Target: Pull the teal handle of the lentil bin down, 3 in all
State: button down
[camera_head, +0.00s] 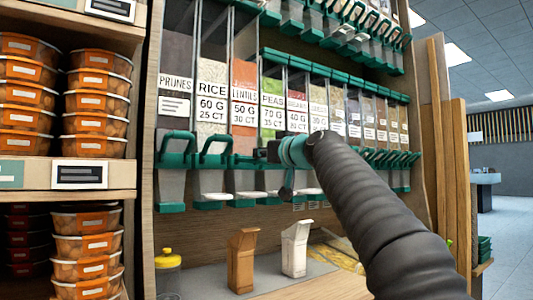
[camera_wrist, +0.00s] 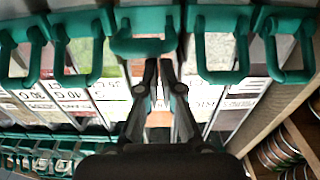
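The lentil bin (camera_head: 244,105), with orange-red contents and a label reading LENTILS, stands between the rice and peas bins. Its teal handle (camera_head: 243,161) is partly hidden by my gripper (camera_head: 262,154) in the head view. In the wrist view, which is upside down, the lentil handle (camera_wrist: 145,44) is at top centre and looks shorter than its neighbours, at a different tilt. My gripper (camera_wrist: 158,64) points at it from just in front, fingers nearly together with a narrow gap and nothing held. Contact with the handle cannot be told.
The rice handle (camera_wrist: 218,72) and peas handle (camera_wrist: 82,78) flank the lentil handle closely. A brown scoop holder (camera_head: 241,260), a white one (camera_head: 295,248) and a yellow-capped jar (camera_head: 168,275) stand on the counter below. A shelf of orange tubs (camera_head: 98,95) is at left.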

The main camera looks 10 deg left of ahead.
jog(key=shift+w+a+f, duration=0.1)
jog(key=shift+a+f, duration=0.1)
jog(key=shift+f, duration=0.25)
jog(key=shift+w+a+f, duration=0.1)
jog(key=shift+a+f, duration=0.05)
jog(key=shift+f, duration=0.3)
jog(key=shift+r, duration=0.1)
notch_tip(320, 180, up, 6)
jog(key=s+f+p, duration=0.1)
jog(key=p, duration=0.3)
jog(key=s+d+f+b, duration=0.4)
jog(key=s+d+b, duration=0.2)
jog(key=d, duration=0.1)
jog(key=shift+d+f+b, duration=0.15)
jog(key=shift+f+b, duration=0.2)
jog(key=shift+f, duration=0.05)
jog(key=shift+s, duration=0.1)
